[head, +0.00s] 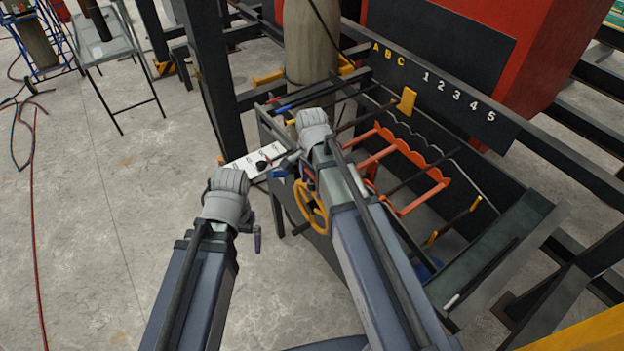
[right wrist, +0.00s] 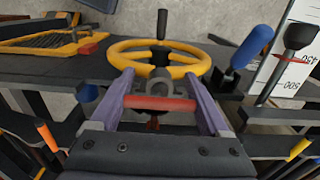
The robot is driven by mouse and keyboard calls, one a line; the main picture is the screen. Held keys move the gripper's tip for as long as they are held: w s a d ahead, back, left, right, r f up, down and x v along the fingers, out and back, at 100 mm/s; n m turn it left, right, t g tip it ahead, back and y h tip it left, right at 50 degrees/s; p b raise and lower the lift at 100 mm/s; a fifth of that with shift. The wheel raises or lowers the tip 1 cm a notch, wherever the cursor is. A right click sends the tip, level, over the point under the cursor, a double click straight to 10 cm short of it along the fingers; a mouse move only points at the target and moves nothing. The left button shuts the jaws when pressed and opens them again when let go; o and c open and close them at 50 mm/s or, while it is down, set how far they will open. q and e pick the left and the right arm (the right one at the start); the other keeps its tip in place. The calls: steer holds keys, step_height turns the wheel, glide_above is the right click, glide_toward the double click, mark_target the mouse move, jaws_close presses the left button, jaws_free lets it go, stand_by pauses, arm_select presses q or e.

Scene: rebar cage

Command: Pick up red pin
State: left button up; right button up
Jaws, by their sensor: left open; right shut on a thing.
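The red pin (right wrist: 160,103) lies crosswise between the two purple fingers of my right gripper (right wrist: 162,104) in the right wrist view, and the gripper is shut on it. A grey ring-shaped bracket (right wrist: 160,82) is just beyond the pin; I cannot tell whether the pin sits in it. In the head view my right gripper (head: 304,172) is beside the yellow handwheel and mostly hidden by its own wrist. My left gripper (head: 257,240) hangs open and empty over the floor, left of the machine.
The yellow handwheel (head: 319,222) is close to my right gripper. A blue-handled lever (right wrist: 250,45) and a black-knobbed lever (right wrist: 300,36) stand beside a white marked plate (head: 245,164). An orange rack (head: 378,156) is to the right.

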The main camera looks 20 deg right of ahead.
steer(key=c, duration=0.7)
steer(key=shift+r, duration=0.1)
